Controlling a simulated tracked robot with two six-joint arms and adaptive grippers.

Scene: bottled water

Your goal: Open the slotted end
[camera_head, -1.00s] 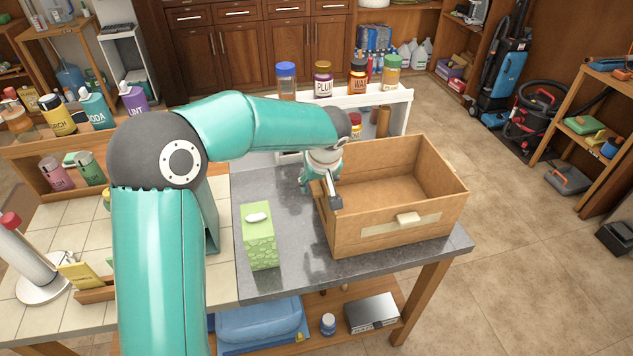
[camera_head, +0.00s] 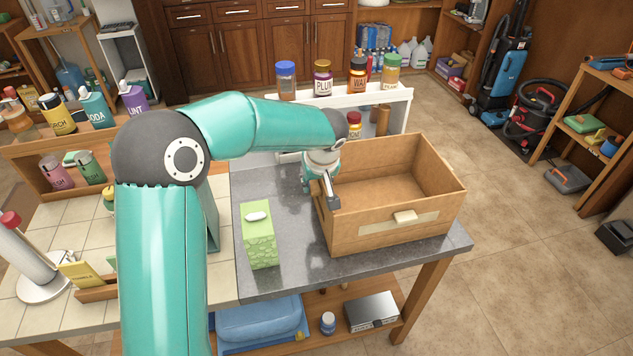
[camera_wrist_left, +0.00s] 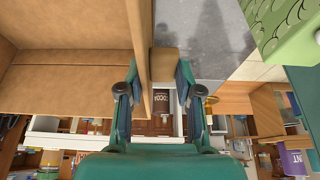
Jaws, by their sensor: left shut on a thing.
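The open-topped brown wooden box (camera_head: 375,236) sits on the grey counter. Its near face carries a pale strip with a small light handle (camera_head: 407,216). My left gripper (camera_head: 329,196) straddles the box's left end wall near the top edge and is shut on it. In the left wrist view the wall (camera_wrist_left: 140,45) and a tan block (camera_wrist_left: 164,62) beside it lie between the two fingers. The exact contact is partly hidden. No slot can be made out clearly. The box interior looks empty. My right gripper is not in view.
A green tissue box (camera_head: 259,240) stands on the counter left of the box. Jars line a white shelf (camera_head: 395,98) behind. The grey counter (camera_head: 290,280) is clear in front, and its right edge lies close to the box.

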